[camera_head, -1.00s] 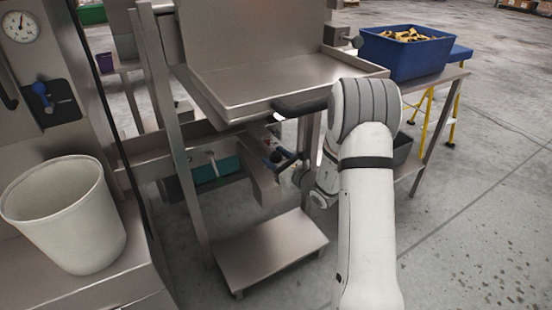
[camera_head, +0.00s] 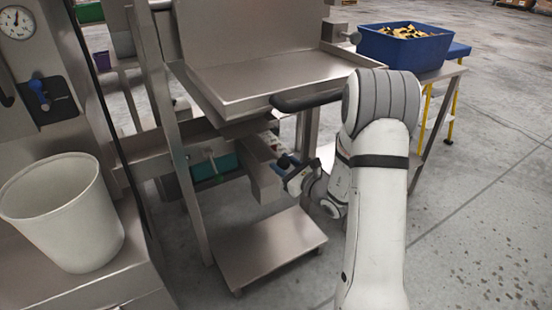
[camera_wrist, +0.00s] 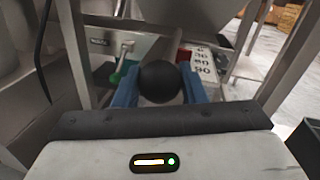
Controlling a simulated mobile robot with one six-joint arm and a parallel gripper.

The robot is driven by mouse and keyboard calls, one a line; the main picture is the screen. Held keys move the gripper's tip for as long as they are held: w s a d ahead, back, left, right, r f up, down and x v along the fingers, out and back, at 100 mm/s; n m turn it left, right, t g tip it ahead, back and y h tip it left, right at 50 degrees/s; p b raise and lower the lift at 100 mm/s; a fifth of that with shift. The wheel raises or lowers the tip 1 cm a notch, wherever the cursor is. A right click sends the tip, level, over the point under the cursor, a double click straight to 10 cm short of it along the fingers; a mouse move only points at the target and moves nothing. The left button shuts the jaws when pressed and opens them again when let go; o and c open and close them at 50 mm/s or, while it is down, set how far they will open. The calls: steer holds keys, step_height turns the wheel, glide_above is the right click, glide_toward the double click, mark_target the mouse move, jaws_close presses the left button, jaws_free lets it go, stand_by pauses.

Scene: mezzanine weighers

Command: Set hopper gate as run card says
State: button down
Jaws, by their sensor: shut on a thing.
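My gripper (camera_head: 284,163) is below the steel hopper tray (camera_head: 240,85), beside the dull steel channel under it. In the wrist view, my gripper's blue fingers (camera_wrist: 159,88) are shut on a round black knob (camera_wrist: 160,82), one finger on each side. The knob hides most of the lever behind it. Just past the knob is a scale plate (camera_wrist: 203,58) with a red patch and black digits on white; part of it is hidden and I cannot tell the setting. It also shows in the head view (camera_head: 272,143). I cannot make out a run card.
A blue bin (camera_head: 405,48) of yellowish pieces stands on a side bench at right. Steel frame legs stand close around my gripper. A low steel platform (camera_head: 265,250) below is bare.

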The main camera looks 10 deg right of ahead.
steer(key=shift+s+d+f, duration=0.15)
steer(key=shift+s, duration=0.35)
steer(key=c, duration=0.9)
jaws_free()
steer(key=p+v, duration=0.1)
steer(key=v, duration=0.7)
steer(key=shift+p, duration=0.35)
